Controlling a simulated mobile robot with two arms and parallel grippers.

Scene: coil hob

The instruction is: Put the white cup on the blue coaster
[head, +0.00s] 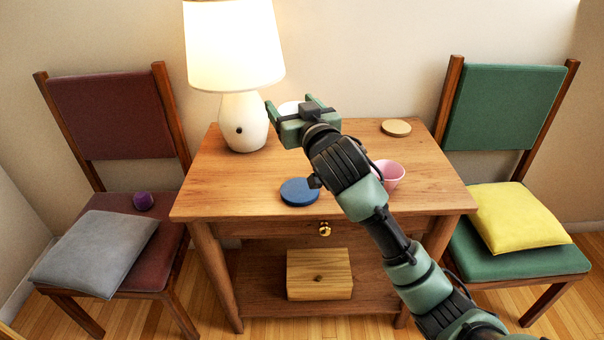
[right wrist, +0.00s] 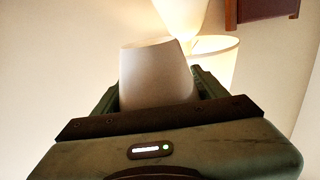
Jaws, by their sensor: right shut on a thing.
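My right gripper (head: 292,105) is shut on the white cup (head: 288,108), near the back of the table and to the right of the lamp. Most of the cup is hidden by the gripper in the head view. In the right wrist view the cup (right wrist: 155,75) stands out between the fingers. I cannot tell its exact height above the table. The blue coaster (head: 299,192) lies flat and bare near the table's front edge, nearer than the gripper. My left gripper is not in view.
A lit lamp (head: 243,120) stands at the table's back left. A pink cup (head: 391,176) stands right of the coaster, partly behind my right arm. A tan round coaster (head: 396,127) lies at the back right. The table's left front (head: 225,195) is clear.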

